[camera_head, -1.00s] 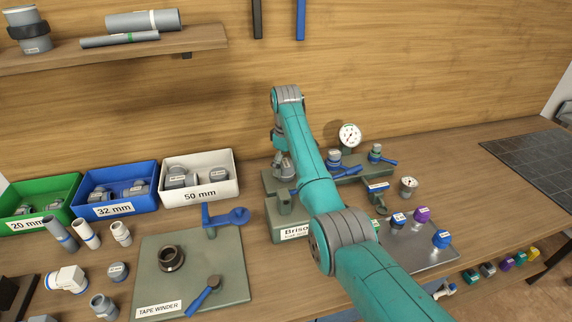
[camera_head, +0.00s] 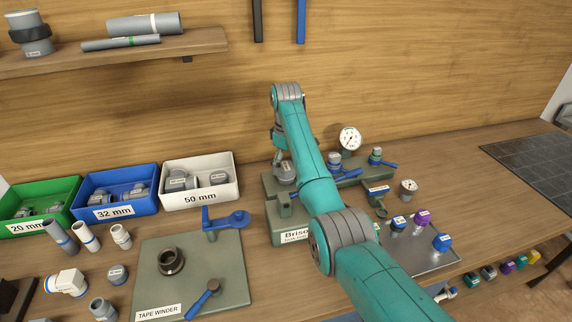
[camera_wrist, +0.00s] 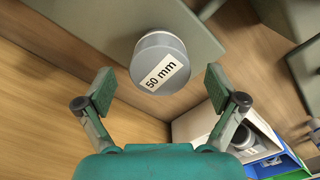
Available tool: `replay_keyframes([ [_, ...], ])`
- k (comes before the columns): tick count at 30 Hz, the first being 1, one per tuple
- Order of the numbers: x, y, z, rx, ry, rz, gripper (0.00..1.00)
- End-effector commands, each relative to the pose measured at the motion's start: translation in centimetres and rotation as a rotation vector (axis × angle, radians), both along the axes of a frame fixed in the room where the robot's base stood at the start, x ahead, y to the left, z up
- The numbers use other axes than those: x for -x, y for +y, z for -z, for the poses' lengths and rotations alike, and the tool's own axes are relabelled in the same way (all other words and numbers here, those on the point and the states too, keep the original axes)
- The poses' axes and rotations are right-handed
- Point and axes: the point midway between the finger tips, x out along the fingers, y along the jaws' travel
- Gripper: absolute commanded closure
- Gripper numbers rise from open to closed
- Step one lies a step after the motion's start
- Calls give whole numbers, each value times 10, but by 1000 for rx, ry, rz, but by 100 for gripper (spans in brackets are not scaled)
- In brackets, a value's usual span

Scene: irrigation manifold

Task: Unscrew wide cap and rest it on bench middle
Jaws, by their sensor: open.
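The wide cap (camera_wrist: 160,64) is a grey round cap labelled "50 mm", seen close up in the wrist view. In the head view a grey cap (camera_head: 286,173) sits at the left end of the green manifold block (camera_head: 268,188), beside my arm. My gripper (camera_wrist: 160,82) is open, with one finger on each side of the cap's near part and visible gaps to it. In the head view my gripper is small and partly hidden by the arm. The wooden bench (camera_head: 335,280) lies below, its middle partly covered by my arm.
A gauge (camera_head: 349,138) and blue-handled valves stand right of my arm. A metal tray (camera_head: 425,262) holds blue and purple caps. Green, blue and white bins (camera_head: 200,197) stand at left, behind a tape winder plate (camera_head: 225,283). The bench's right part has free room.

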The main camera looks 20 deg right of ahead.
Motion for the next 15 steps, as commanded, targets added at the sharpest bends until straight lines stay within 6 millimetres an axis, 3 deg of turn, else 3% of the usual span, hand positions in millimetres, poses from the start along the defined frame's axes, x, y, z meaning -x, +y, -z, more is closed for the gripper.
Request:
replay_keyframes([
  [3, 0, 0, 0, 0, 0, 0, 8],
  [10, 0, 0, 0, 0, 0, 0, 64],
  [15, 0, 0, 0, 0, 0, 0, 70],
])
